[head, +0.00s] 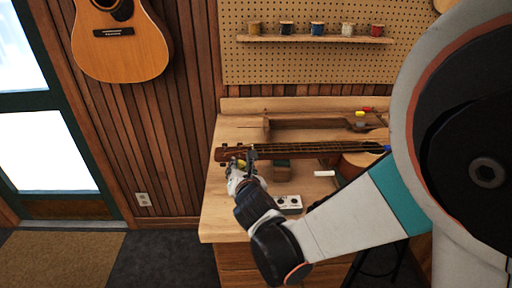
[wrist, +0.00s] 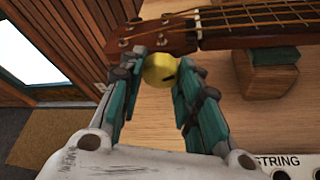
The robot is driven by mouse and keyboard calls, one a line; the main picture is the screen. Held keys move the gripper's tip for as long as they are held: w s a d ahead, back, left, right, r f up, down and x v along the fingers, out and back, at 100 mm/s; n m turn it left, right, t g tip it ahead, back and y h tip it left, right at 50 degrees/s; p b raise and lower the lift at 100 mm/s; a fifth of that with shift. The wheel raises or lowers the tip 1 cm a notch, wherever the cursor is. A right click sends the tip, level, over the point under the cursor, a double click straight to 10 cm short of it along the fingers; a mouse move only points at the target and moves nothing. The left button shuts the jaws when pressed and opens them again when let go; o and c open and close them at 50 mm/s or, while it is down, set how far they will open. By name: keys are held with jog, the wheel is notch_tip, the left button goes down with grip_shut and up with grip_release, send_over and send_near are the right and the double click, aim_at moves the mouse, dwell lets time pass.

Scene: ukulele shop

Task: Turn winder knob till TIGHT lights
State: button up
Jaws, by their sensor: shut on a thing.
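The yellow round winder knob (wrist: 160,70) sits between the teal fingers of my gripper (wrist: 163,62) in the wrist view, with a dark mark on its right side. My gripper is shut on it. The knob is beside the near edge of the brown headstock (wrist: 178,38) of a ukulele. In the head view my gripper (head: 243,160) is at the headstock's end, and the knob is a small yellow patch. A white box (head: 288,203) with dark spots lies on the bench; the word STRING shows at its edge (wrist: 278,160) in the wrist view. No TIGHT light is legible.
The wooden workbench (head: 222,226) carries the ukulele, its neck (head: 310,149) resting on a block (head: 283,163). A white stick (head: 324,173) lies nearby. A pegboard shelf (head: 310,39) with several small spools is behind. A guitar (head: 118,50) hangs at left.

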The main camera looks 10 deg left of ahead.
jog(key=o, duration=0.8)
